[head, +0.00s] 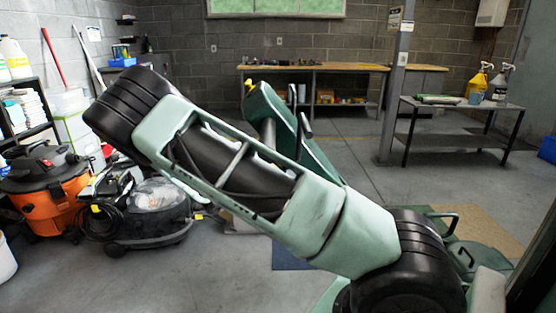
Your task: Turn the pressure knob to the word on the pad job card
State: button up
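I cannot make out the pressure knob in the head view. I cannot pick out the pad job card either. My green and black arm crosses the foreground from lower right to upper left. My gripper is not in view.
An orange and black vacuum (50,195) and a grey-black floor machine (150,215) stand at left beside a shelf (40,130). A wooden workbench (340,67) is at the back. A dark table (462,103) with spray bottles (478,82) is at right.

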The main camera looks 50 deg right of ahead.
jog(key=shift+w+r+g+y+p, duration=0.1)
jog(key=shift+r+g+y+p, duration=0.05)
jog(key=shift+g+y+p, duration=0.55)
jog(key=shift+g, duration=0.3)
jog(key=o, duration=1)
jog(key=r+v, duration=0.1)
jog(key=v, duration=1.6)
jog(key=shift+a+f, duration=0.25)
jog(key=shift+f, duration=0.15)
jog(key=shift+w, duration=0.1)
